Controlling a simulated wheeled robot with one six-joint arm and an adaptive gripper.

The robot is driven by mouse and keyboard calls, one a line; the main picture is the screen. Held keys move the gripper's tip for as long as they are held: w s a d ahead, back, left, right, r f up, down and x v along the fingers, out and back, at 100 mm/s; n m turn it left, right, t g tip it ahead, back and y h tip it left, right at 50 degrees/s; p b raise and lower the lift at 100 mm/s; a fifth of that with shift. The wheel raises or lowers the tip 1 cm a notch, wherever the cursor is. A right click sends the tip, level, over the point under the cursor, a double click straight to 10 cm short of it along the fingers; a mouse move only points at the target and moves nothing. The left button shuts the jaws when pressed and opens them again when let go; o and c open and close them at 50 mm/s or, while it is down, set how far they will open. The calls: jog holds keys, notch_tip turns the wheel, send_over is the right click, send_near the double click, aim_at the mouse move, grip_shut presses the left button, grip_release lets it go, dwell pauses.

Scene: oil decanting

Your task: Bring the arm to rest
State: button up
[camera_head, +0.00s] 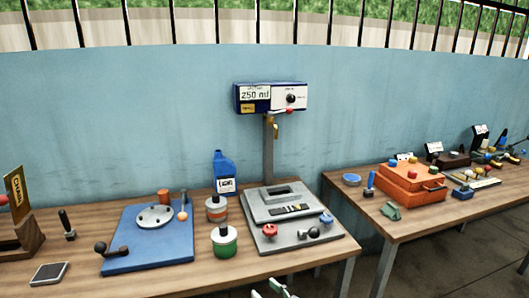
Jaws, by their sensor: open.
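My gripper (273,290) shows only at the bottom edge of the head view, in front of the near table's front edge. The rest of my arm is out of view. The gripper is clear of the objects on the table.
The near wooden table (75,281) holds a blue board (150,249), a blue bottle (224,172), two jars, one green (224,241) and one orange-banded (216,208), and a grey plate (297,219). A post carries a "250 ml" display (270,97). A second table (417,218) bears an orange box (412,186).

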jog(key=s+d+f+m+h, duration=0.25)
jog(key=s+d+f, duration=0.2)
jog(key=s, duration=0.45)
jog(key=s+d+f+m+t+h, duration=0.1)
jog(key=s+d+f+m+h, duration=0.15)
jog(key=s+d+f, duration=0.4)
jog(key=s+d+f+m+h, duration=0.1)
jog(key=s+d+f+h, duration=0.15)
jog(key=s, duration=0.75)
jog(key=s+d+r+h, duration=0.1)
jog(key=s+r, duration=0.2)
jog(key=s, duration=0.5)
jog(key=s+d+r+m+h, duration=0.1)
jog(key=s+r, duration=0.3)
jog(key=s, duration=0.4)
jog(key=s+d+r+t+h, duration=0.1)
jog(key=s+r, duration=0.3)
jog(key=s, duration=0.5)
jog(key=shift+d+r+h, duration=0.25)
jog(key=shift+d+h, duration=0.1)
jog(key=shift+d, duration=0.3)
